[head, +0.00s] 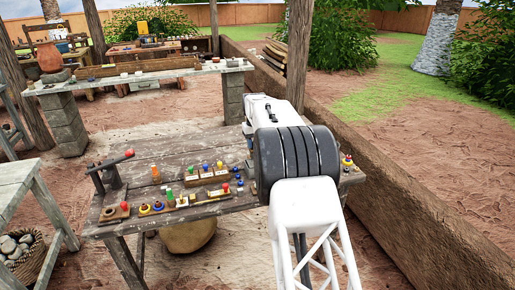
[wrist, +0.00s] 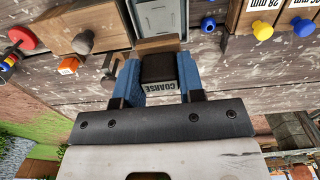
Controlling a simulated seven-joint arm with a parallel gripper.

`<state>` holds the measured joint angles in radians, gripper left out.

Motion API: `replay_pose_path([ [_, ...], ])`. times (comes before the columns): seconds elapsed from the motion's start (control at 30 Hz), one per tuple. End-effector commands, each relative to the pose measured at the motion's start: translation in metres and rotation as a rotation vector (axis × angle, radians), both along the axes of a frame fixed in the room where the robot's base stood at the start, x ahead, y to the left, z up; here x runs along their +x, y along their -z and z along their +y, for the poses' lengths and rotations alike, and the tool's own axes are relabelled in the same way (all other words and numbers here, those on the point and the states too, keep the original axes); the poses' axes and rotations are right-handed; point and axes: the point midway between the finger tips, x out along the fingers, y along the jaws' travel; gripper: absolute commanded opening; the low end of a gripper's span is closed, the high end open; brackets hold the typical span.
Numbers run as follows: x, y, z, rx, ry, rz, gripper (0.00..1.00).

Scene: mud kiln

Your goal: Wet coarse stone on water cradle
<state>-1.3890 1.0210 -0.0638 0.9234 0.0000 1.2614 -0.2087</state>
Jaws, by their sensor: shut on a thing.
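The coarse stone (wrist: 158,68) is a small dark block with a "COARSE" label on its near face, in the middle of the wrist view. My gripper (wrist: 160,78) is shut on it, with a blue finger on each side. A grey rectangular tray (wrist: 141,12), which looks like the water cradle, lies just beyond the stone at the top of the wrist view. Whether it holds water, and whether the stone touches it, I cannot tell. In the head view my arm hides the gripper, the stone and the tray.
The wooden workbench (head: 140,178) carries several knobbed pieces and a clamp-like tool (head: 110,172) at its left. In the wrist view, wooden blocks with a blue knob (wrist: 262,4) and a yellow knob (wrist: 262,30) stand right of the tray. A mud wall (head: 400,210) runs along the right.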

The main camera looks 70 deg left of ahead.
Motion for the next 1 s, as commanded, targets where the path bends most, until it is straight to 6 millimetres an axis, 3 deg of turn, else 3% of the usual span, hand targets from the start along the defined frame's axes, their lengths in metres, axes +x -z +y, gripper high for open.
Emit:
replay_pose_path([
  [0.57,0.000,0.000,0.003,0.000,0.000,0.000,0.17],
  [1.0,0.000,0.022,0.002,0.000,0.000,0.000,0.17],
])
